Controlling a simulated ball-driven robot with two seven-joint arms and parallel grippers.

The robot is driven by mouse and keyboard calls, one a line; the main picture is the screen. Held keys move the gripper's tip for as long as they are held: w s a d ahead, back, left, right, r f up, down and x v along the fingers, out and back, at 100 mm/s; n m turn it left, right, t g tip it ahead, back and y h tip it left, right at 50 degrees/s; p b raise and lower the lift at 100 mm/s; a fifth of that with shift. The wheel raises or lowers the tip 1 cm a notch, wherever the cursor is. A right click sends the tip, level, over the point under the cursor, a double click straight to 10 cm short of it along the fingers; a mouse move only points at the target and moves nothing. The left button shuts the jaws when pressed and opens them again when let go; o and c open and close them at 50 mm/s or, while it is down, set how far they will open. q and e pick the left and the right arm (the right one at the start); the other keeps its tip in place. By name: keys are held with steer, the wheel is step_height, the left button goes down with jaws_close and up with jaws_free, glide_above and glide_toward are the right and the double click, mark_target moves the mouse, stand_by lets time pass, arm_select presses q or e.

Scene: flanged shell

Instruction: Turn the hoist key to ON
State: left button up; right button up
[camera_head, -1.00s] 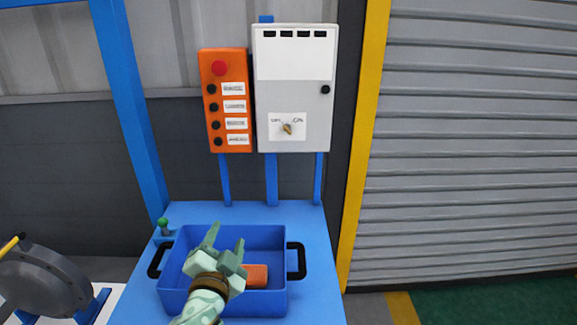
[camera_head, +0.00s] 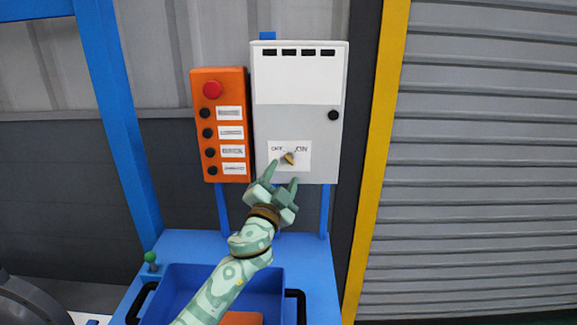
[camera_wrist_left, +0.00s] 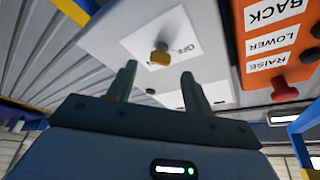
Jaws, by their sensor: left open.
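The hoist key (camera_head: 288,158) is a small brass-coloured key on a white label plate (camera_head: 304,165) low on the grey control box (camera_head: 322,125). The plate reads OFF at left and ON at right; which word the key points to is not clear. My left gripper (camera_head: 281,175) is open, its fingers pointing up just below the key and partly over the plate's lower edge. In the left wrist view the key (camera_wrist_left: 160,57) lies beyond and between the open fingertips (camera_wrist_left: 159,85), apparently not touched. My right gripper is not in view.
An orange button box (camera_head: 220,125) with a red button (camera_head: 212,90) hangs left of the control box. Below, a blue bin (camera_head: 190,285) with black handles stands on the blue bench (camera_head: 320,275). A green-topped knob (camera_head: 150,257) is at the bench's left.

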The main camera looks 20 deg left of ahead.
mark_target(289, 159)
arm_select(q)
steer(key=x, duration=0.4)
steer(key=shift+w+r+b, duration=0.1)
steer(key=shift+w+b, duration=0.25)
steer(key=shift+w, duration=0.05)
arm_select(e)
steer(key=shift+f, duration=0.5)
